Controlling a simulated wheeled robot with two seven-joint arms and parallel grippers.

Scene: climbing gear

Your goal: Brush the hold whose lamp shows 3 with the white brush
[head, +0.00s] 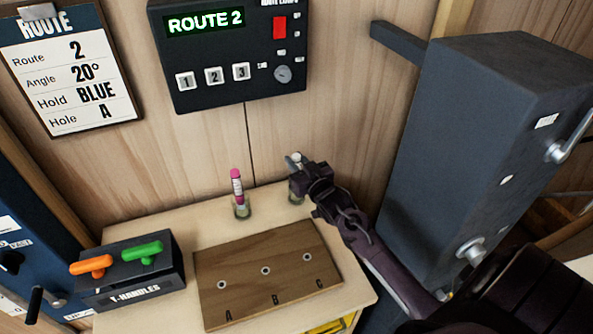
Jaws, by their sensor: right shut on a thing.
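My right gripper (303,178) comes in from the right over the back of the table. It is shut on the white brush (293,160), whose pale top shows just left of the fingers. A small clear holder (296,197) stands under the gripper; I cannot tell whether the brush's lower end is still inside it. My left gripper is not in view. No climbing hold and no hold lamp shows in this view.
A pink brush (237,187) stands in another holder to the left. A wooden board (268,275) marked A, B, C lies in front. A T-handles box (135,275) is at left. A route panel (230,55) hangs on the wall. A tall grey box (470,150) stands at right.

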